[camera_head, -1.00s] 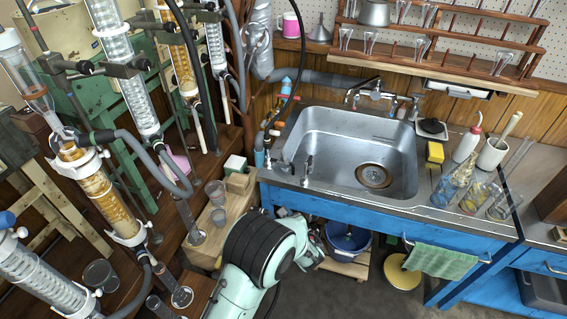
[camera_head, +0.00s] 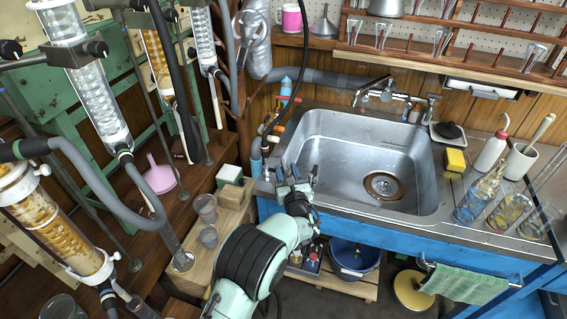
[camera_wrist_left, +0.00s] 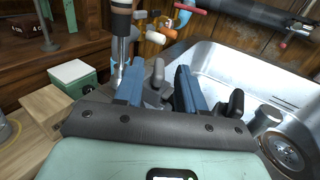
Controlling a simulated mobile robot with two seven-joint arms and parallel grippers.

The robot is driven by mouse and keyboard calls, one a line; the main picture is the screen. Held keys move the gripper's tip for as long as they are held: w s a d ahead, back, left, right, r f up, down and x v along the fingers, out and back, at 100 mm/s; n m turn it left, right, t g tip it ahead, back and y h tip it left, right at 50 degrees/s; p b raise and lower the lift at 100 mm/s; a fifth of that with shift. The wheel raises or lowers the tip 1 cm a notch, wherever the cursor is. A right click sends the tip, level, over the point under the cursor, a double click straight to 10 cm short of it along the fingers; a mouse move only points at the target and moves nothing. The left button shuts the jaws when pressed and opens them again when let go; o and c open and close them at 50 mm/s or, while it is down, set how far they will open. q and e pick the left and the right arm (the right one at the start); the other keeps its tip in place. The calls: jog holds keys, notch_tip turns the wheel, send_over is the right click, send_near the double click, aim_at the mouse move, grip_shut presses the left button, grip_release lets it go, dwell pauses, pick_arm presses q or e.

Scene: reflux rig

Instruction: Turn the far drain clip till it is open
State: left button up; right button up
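My left gripper (camera_head: 288,175) is at the left rim of the sink. In the left wrist view its two blue fingers (camera_wrist_left: 160,72) are apart. A dark grey clip (camera_wrist_left: 155,86), which looks like the far drain clip, shows between them, partly hidden. I cannot tell whether the fingers touch it. A second dark clip (camera_wrist_left: 235,104) stands just outside the right finger; it also shows right of the gripper in the head view (camera_head: 314,176). How far either clip is turned is not clear. My right gripper is not in view.
The steel sink (camera_head: 350,145) is right of the gripper. A dark hose and orange-handled valves (camera_wrist_left: 155,37) are close beyond the fingers. Glass condensers (camera_head: 95,95) fill the far left.

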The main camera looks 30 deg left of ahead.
aim_at(283, 161)
pick_arm(q)
jog(key=shift+b+x, duration=0.45)
jog(key=shift+x, duration=2.2)
pick_arm(e)
jog(key=shift+w+d+f+t, duration=0.15)
jog(key=shift+w+d+f, duration=0.15)
jog(key=shift+w, duration=0.2)
jog(key=shift+w+d+f+t, duration=0.2)
jog(key=shift+w+f, duration=0.1)
jog(key=shift+w, duration=0.15)
pick_arm(q)
grip_shut()
